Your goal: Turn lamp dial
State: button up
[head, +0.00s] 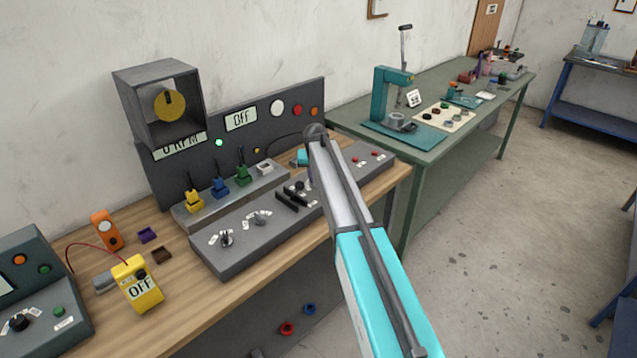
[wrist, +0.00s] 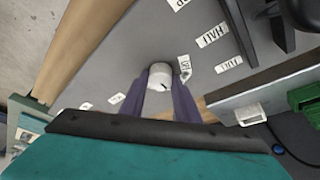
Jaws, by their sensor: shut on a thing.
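The dial (wrist: 160,72) is a round pale knob with a dark pointer mark on its face, seen from above in the wrist view. My gripper (wrist: 161,82) is shut on it, with one purple finger on each side. The pointer mark points toward the lower right of the picture. Small white labels (wrist: 185,67) lie around the knob on the grey panel. In the head view my gripper (head: 309,178) is over the right half of the grey control panel (head: 235,258), and my arm hides the dial there.
A rear panel has a display (head: 241,119) reading OFF and a box (head: 158,105) with a yellow disc. Yellow, blue and green plugs (head: 220,187) stand behind the controls. Black levers (head: 287,203) stand left of my gripper. A yellow meter (head: 138,284) lies on the wooden bench.

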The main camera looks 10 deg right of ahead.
jog(key=shift+w+a+m+h+b, duration=0.15)
jog(key=shift+m+h+b, duration=0.45)
jog(key=shift+m+b, duration=0.9)
jog(key=shift+m, duration=0.4)
jog(key=o, duration=1)
jog(key=shift+o, duration=0.2)
jog(key=shift+g, duration=0.3)
jog(key=shift+r, duration=0.1)
jog(key=b+v, duration=0.3)
jog(key=v, duration=1)
jog(key=shift+s+a+r, duration=0.2)
jog(key=shift+s+r, duration=0.05)
jog(key=shift+r, duration=0.05)
jog(key=shift+f, duration=0.1)
